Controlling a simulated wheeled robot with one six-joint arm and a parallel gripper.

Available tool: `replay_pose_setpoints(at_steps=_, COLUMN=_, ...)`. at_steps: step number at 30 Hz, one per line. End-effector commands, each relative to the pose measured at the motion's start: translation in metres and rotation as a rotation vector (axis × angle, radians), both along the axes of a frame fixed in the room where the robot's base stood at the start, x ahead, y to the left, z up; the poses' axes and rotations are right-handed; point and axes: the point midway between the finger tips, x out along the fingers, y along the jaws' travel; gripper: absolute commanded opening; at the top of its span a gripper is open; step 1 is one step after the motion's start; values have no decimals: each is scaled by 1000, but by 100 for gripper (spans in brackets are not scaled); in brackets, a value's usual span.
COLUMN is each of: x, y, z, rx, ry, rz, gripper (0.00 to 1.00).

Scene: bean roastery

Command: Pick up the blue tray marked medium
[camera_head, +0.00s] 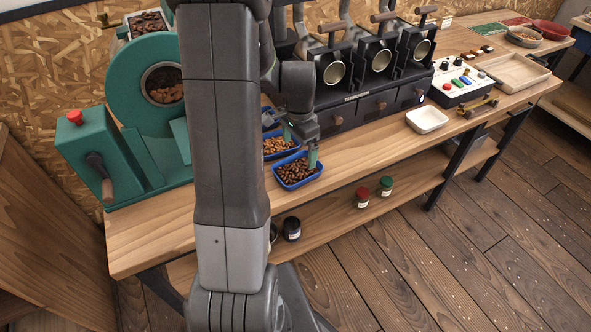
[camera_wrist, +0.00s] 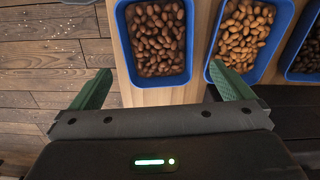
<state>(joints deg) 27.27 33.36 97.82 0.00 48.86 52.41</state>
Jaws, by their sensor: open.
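Three blue trays of beans sit in a row on the wooden bench. No marking is readable, so I cannot confirm which is medium. The front tray (camera_head: 305,183) holds brown beans and is the left tray in the wrist view (camera_wrist: 160,81). The middle tray (camera_wrist: 213,38) holds lighter tan beans. The third tray (camera_wrist: 291,46) holds very dark beans and is partly cut off. My gripper (camera_head: 300,147) is open and empty at the front tray. In the wrist view its green fingers (camera_wrist: 160,70) are spread wide, one toward each side of that tray's near end.
A green roaster (camera_head: 140,120) stands left of the trays. A black row of sample roasters (camera_head: 370,75) stands behind and right. A white dish (camera_head: 427,120) sits farther right. Small jars (camera_head: 362,197) stand on the lower shelf. Bench between front tray and dish is clear.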

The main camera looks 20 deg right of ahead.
Motion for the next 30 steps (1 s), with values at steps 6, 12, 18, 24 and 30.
replay_pose_setpoints(at_steps=6, x=0, y=1, z=-26, rx=1, ry=1, rz=2, gripper=100)
replay_pose_setpoints(at_steps=12, x=-2, y=3, z=-40, rx=1, ry=3, rz=3, gripper=100)
replay_pose_setpoints(at_steps=18, x=-5, y=6, z=-67, rx=2, ry=2, rz=3, gripper=100)
replay_pose_setpoints(at_steps=24, x=-4, y=6, z=-80, rx=0, ry=0, rz=3, gripper=100)
replay_pose_setpoints(at_steps=30, x=-4, y=6, z=-80, rx=0, ry=-1, rz=3, gripper=100)
